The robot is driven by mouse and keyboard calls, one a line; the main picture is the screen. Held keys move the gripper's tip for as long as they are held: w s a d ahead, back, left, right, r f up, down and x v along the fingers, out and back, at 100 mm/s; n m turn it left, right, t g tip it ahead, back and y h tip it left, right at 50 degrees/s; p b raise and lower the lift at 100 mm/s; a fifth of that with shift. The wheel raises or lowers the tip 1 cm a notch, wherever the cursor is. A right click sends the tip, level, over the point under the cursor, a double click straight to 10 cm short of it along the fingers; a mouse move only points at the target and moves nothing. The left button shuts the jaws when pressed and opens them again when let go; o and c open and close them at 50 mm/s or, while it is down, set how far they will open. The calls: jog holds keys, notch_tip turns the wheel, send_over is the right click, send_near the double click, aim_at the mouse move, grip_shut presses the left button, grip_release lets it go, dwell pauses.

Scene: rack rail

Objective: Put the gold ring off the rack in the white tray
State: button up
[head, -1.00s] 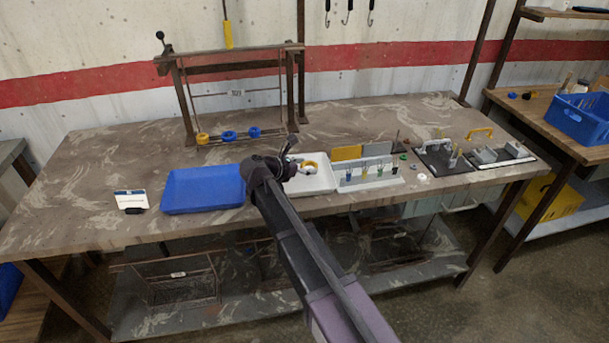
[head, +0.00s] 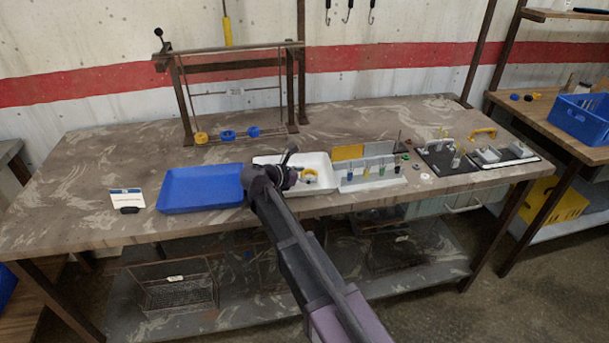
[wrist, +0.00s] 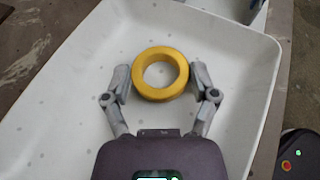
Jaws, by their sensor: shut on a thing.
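The gold ring (wrist: 160,74) is between the two fingertips of my gripper (wrist: 160,82), which is shut on it. The ring is over the inside of the white tray (wrist: 70,80), away from the tray walls. Whether it touches the tray floor I cannot tell. In the head view the ring (head: 308,176) shows just right of my gripper (head: 296,178), within the outline of the white tray (head: 320,158). My arm hides the tray's left front part.
A blue tray (head: 200,188) lies left of the white tray. A grey holder with small upright pieces (head: 370,180) stands close on the right. A small card on a stand (head: 126,198) is at far left. The table between rack and trays is clear.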

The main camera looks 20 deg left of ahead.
jog(key=o, duration=1)
jog(key=shift+f, duration=0.1)
jog(key=shift+r, duration=0.2)
jog(key=shift+s+a+r+p, duration=0.25)
jog(key=shift+s+r+p, duration=0.05)
jog(key=shift+s+p, duration=0.15)
jog(key=p+v, duration=0.3)
jog(key=v, duration=0.6)
jog(key=shift+p+v, duration=0.5)
jog(key=shift+v, duration=0.45)
jog(key=shift+a+f, duration=0.1)
jog(key=shift+f, duration=0.05)
